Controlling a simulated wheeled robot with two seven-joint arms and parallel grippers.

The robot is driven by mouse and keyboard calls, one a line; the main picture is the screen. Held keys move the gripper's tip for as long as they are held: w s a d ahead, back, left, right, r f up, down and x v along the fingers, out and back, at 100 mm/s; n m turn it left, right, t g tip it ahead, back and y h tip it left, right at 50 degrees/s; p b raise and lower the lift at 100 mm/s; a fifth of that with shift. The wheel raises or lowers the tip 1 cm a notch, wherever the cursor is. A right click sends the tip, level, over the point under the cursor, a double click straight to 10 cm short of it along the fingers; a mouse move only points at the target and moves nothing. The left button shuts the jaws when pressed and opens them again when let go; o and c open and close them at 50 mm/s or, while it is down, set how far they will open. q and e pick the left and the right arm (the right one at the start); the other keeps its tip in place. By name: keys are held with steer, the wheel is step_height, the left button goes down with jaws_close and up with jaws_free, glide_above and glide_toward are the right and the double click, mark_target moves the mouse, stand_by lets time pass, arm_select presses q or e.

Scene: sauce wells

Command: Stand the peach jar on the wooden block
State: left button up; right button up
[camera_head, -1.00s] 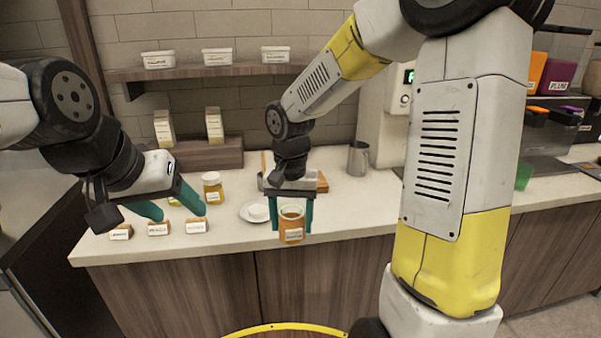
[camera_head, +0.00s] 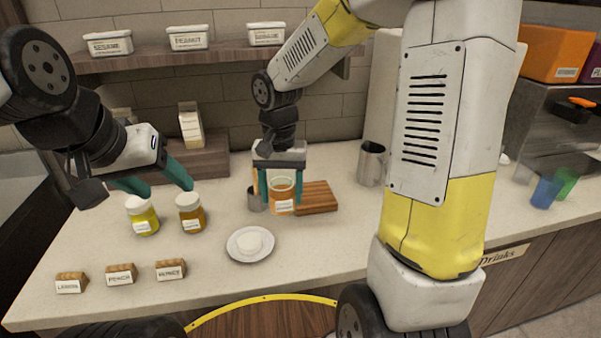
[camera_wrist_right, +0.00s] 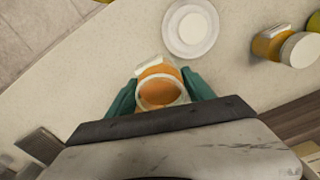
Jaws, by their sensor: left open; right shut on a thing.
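The orange jar (camera_head: 281,188), lidless with orange contents and a small white label, is held upright between the teal fingers of my right gripper (camera_head: 281,198). The jar also shows in the right wrist view (camera_wrist_right: 160,93). I cannot tell its height above the counter. A small wooden block labelled PEACH (camera_head: 121,273) sits near the counter's front left edge, between the LEMON block (camera_head: 71,282) and the HONEY block (camera_head: 171,269); all have bare tops. My left gripper (camera_head: 166,188) is open and empty, by the yellow and amber jars.
A yellow jar (camera_head: 142,215) and an amber jar (camera_head: 190,212), both white-lidded, stand at left. A white saucer (camera_head: 235,250) with a white round piece lies in the middle. A wooden board (camera_head: 322,197) and metal cup (camera_head: 371,163) are behind. Counter between saucer and blocks is free.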

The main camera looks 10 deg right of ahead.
steer(key=w+d, duration=0.3)
steer(key=w+d+f, duration=0.1)
steer(key=w+d, duration=0.2)
steer(key=w, duration=0.1)
steer(key=w+d, duration=0.3)
steer(key=shift+w+d+f, duration=0.2)
steer(key=shift+w+d, duration=0.05)
steer(key=shift+w, duration=0.15)
steer(key=f, duration=0.2)
steer(key=shift+w+d+f, duration=0.25)
steer(key=shift+d+f, duration=0.05)
steer(key=shift+f, duration=0.45)
steer(key=shift+f, duration=0.15)
steer(key=o, duration=1.7)
